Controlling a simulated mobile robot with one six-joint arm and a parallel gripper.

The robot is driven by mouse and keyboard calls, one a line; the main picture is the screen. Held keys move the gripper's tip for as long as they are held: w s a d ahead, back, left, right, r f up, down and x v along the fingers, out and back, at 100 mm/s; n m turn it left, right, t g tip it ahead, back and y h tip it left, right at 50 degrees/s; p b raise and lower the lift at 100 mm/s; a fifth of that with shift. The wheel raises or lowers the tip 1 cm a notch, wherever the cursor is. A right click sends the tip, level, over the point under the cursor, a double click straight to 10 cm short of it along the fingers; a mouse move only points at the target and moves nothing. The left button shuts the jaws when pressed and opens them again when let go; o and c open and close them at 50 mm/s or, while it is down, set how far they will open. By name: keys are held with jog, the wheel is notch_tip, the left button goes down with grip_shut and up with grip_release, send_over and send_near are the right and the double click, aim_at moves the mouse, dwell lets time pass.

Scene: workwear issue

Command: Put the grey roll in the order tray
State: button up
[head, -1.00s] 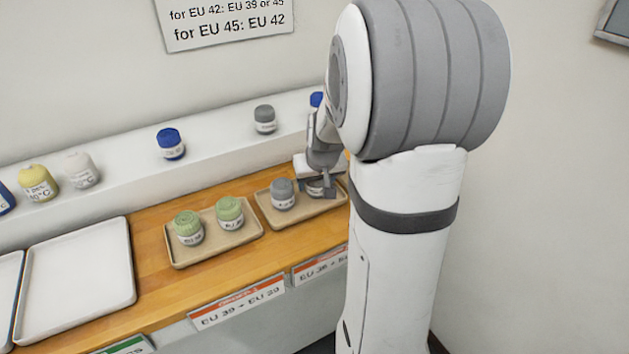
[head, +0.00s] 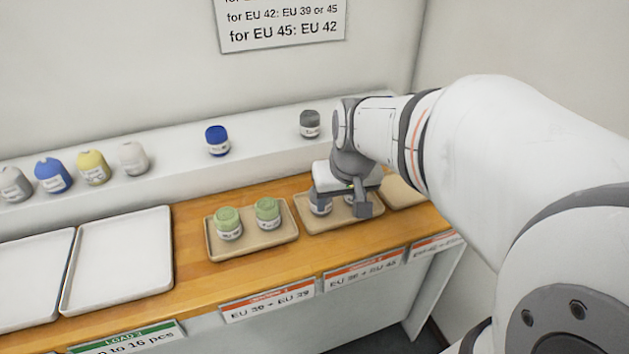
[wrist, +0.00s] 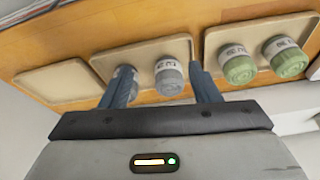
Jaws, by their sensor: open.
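Two grey rolls with white labels stand on a beige tray (head: 325,228) below my gripper (head: 341,200). In the wrist view one grey roll (wrist: 169,84) shows in the gap between my fingers (wrist: 162,70), apart from both. The other grey roll (wrist: 125,72) is partly hidden behind the left finger. In the head view the left grey roll (head: 320,207) is partly covered by my gripper, and the right one is mostly hidden. My gripper is open and holds nothing. Two white trays (head: 118,262) at the left are empty. I cannot tell which tray is the order tray.
Two green rolls (head: 228,224) stand on the neighbouring beige tray (head: 255,252). An empty beige tray (wrist: 60,85) lies on the other side. The raised shelf (head: 265,146) behind carries a dark grey roll (head: 310,125), a blue roll (head: 217,141) and several others.

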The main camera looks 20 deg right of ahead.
jog(key=s+a+f+n+g, duration=0.1)
jog(key=s+a+f, duration=0.1)
jog(key=s+a, duration=0.3)
jog(key=s, duration=0.3)
jog(key=shift+s+a+f, duration=0.25)
jog(key=shift+a+f, duration=0.05)
jog(key=shift+a, duration=0.1)
jog(key=shift+r, duration=0.1)
